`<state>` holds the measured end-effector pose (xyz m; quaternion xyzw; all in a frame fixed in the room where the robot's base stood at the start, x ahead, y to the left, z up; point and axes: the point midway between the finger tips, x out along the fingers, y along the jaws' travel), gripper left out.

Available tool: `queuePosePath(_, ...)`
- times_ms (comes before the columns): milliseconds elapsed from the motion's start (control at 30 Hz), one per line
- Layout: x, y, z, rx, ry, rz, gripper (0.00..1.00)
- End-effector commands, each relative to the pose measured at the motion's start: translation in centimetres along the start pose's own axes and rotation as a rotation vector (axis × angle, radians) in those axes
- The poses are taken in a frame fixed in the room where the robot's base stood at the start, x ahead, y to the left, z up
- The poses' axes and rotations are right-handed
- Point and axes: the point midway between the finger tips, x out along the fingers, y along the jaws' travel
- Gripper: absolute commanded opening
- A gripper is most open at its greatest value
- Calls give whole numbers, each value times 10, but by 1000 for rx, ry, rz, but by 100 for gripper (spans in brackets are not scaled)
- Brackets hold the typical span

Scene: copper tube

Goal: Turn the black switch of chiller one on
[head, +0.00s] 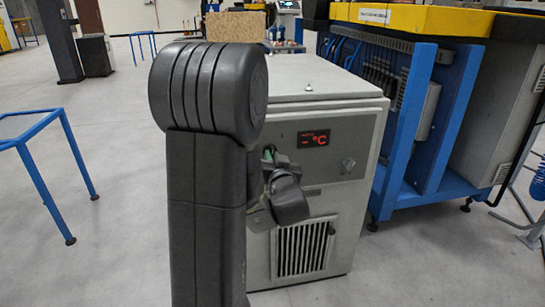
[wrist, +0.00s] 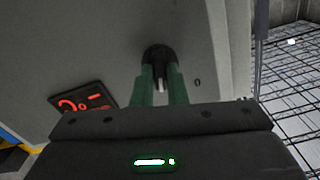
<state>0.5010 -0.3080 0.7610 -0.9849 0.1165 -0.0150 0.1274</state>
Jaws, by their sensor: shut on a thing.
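The chiller (head: 330,265) is a grey cabinet with a front grille, standing ahead of me in the head view. Its red display (head: 313,139) is lit, and the display also shows in the wrist view (wrist: 84,103). The black switch (wrist: 157,55) is a round knob with a pale mark, on the panel in the wrist view. My gripper (wrist: 160,82) has its two green fingers closed on the switch, one on each side. A "0" mark is printed right of the switch. In the head view my gripper (head: 268,155) is at the panel, and my arm hides the switch.
A blue-framed machine (head: 420,130) stands close on the right. A blue metal frame (head: 45,165) stands at the left on open grey floor.

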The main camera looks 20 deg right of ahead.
Motion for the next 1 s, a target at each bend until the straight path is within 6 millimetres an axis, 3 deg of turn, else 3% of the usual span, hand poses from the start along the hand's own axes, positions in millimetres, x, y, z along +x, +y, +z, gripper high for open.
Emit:
queuePosePath(500,0,0,-1,412,0,0,0)
queuePosePath(1000,0,1,0,543,1,1,0)
